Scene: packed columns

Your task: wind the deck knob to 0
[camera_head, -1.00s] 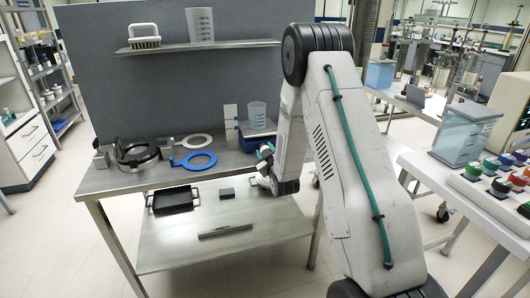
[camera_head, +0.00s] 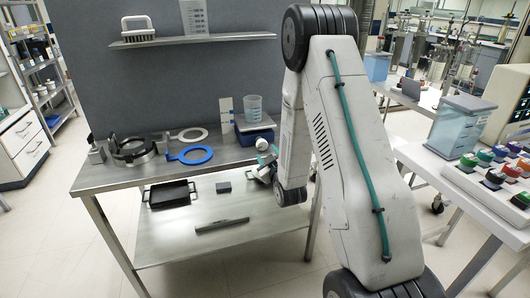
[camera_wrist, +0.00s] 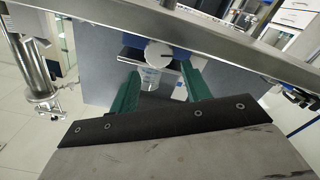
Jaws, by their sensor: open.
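The deck knob is a round white knob (camera_head: 262,144) on the front of a blue device (camera_head: 254,137) at the right end of the steel bench. In the wrist view the knob (camera_wrist: 158,52) has a dark pointer mark; no scale figures can be read. My gripper (camera_head: 266,162) is below and in front of the knob. In the wrist view its green fingers (camera_wrist: 158,82) are open and empty, one on each side of the knob's line, with the knob beyond the tips. Contact is not visible.
A clear beaker (camera_head: 253,106) stands on the device. A black tray (camera_head: 172,194) is on the lower shelf. A side table (camera_head: 480,200) with coloured knobs is at right.

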